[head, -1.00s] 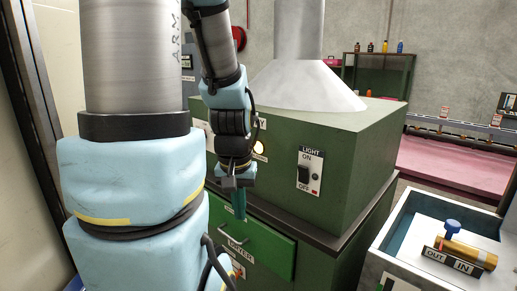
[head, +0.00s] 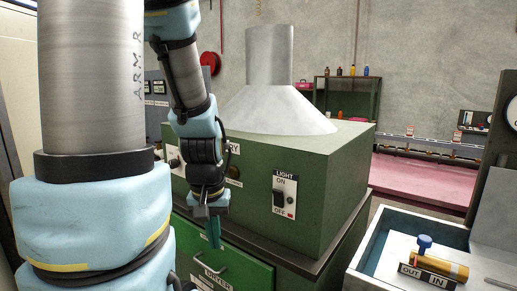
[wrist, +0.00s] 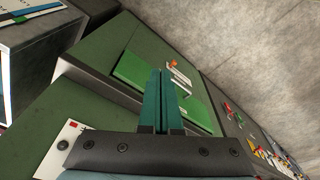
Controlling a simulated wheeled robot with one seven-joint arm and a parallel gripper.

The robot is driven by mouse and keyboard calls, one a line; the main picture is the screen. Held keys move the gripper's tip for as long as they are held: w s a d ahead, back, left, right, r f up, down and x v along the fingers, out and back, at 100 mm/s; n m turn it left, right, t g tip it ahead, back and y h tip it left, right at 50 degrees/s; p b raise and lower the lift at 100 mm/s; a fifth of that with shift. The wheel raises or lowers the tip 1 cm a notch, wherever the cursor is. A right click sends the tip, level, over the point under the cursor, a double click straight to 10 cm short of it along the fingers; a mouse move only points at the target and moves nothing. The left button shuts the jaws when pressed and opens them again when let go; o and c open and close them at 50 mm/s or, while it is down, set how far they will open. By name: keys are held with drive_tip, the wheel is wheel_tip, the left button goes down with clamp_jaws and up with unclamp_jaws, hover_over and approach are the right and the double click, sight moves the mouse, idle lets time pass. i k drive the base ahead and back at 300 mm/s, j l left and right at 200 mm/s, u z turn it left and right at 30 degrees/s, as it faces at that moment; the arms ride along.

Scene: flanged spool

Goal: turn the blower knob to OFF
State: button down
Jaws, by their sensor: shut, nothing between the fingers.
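A white plate with a dark knob (head: 174,163) is on the left of the green cabinet's front, partly behind my arm. Its label cannot be read, so I cannot tell whether it is the blower knob or how it is set. My gripper (head: 213,232) hangs in front of the cabinet, below and right of that plate, pointing down near the drawer. In the wrist view its green fingers (wrist: 165,100) are together with nothing between them.
A green drawer (head: 240,268) is below.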

sight(174, 163)
drive_tip(key=u, duration=0.4)
drive_tip(key=j+u, duration=0.1)
drive_tip(key=u, duration=0.65)
drive_tip(key=i+u, duration=0.1)
drive_tip(key=u, duration=0.3)
drive_tip(key=i+j+u, duration=0.2)
drive_tip(key=i+j, duration=0.05)
drive_tip(key=i, duration=0.05)
